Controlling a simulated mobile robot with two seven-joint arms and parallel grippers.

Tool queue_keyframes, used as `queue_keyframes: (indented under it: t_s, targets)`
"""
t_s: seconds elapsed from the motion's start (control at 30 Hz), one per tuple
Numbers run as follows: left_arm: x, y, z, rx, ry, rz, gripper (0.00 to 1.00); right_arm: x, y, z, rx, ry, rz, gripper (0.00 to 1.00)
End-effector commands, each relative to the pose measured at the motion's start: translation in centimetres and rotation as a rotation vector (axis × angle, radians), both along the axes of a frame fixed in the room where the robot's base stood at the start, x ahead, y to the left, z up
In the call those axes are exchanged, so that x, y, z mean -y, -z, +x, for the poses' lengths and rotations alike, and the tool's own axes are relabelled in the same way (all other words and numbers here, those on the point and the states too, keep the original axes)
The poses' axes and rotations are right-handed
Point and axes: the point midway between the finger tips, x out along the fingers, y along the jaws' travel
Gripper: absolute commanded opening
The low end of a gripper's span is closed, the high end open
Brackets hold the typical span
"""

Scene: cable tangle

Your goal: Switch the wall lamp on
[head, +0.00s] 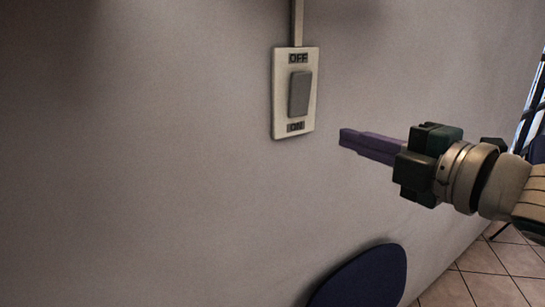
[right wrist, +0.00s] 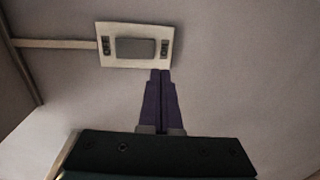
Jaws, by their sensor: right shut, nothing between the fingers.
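The wall switch (head: 295,93) is a pale plate with a grey rocker (head: 300,94), marked OFF at the top and ON at the bottom. My right gripper (head: 345,138) has purple fingers, shut and empty. In the head view its tips are to the right of the plate's lower end, apart from it in the picture. In the right wrist view the switch (right wrist: 135,45) lies sideways just beyond the fingertips (right wrist: 160,72). Whether the tips touch anything is not clear. The lamp and my left gripper are not in view.
A conduit (head: 297,22) runs up the wall from the switch. A dark blue chair back (head: 365,280) stands below, near the wall. The wall (head: 150,160) left of the switch is bare. Tiled floor (head: 490,270) shows at the lower right.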

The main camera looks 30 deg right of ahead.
Motion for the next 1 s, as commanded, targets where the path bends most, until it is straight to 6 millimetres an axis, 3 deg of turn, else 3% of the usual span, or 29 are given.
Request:
queue_keyframes:
  t_s: [0.1, 0.3, 1.0]
  targets:
    - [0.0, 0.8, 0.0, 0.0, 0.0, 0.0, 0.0, 0.1, 0.6, -2.0, -0.003, 0.0, 0.0, 0.0]
    - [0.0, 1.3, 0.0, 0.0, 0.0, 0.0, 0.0, 0.3, 0.6, -3.9, -0.001, 0.0, 0.001, 0.0]
    - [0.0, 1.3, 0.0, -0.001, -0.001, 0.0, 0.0, 0.4, 0.8, -4.4, -0.012, 0.015, 0.021, 0.0]
